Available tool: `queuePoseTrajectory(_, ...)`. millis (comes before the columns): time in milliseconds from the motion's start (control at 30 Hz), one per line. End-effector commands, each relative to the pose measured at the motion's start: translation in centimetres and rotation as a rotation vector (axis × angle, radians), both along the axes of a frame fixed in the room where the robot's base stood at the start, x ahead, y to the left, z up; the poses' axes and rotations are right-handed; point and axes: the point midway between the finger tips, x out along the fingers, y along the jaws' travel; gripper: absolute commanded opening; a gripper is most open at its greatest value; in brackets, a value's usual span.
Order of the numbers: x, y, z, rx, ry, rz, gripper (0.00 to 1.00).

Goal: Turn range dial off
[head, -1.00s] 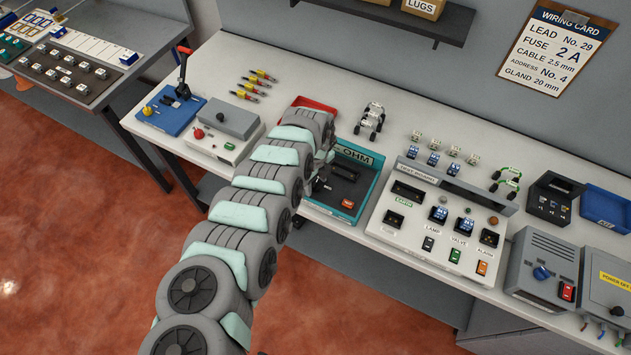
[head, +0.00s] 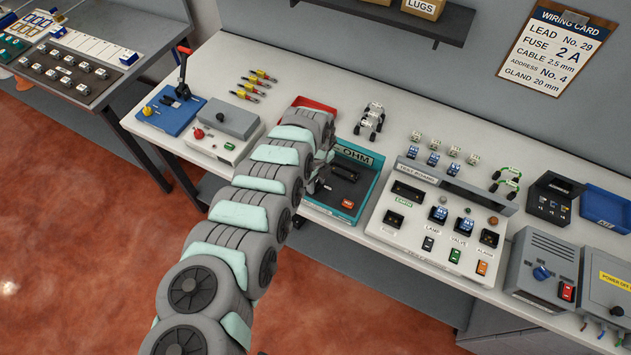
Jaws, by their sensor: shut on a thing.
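The teal meter box marked OHM (head: 369,190) sits on the bench near the middle of the head view. My arm reaches over its left part and hides that side. My gripper (head: 319,187) is at the left of the meter's dark face, small and partly covered by my wrist. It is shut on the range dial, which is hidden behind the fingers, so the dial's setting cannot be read. A black part (head: 345,170) and a small red part (head: 348,204) show on the meter's face.
A red tray (head: 312,103) lies behind my wrist. A white test board (head: 400,218) with switches stands to the right of the meter. A grey box with a red knob (head: 222,137) and a blue lever unit (head: 170,110) stand to the left. A small wheeled thing (head: 370,121) stands behind.

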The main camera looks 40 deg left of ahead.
Motion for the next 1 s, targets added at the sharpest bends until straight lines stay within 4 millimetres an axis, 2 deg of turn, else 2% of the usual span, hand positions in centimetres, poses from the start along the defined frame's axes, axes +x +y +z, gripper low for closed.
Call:
queuePoseTrajectory(367, 0.01, -0.03, 0.22, 0.001, 0.002, 0.18, 0.0)
queuePoseTrajectory(1000, 0.05, -0.1, 0.0, 0.0, 0.001, 0.765, 0.0)
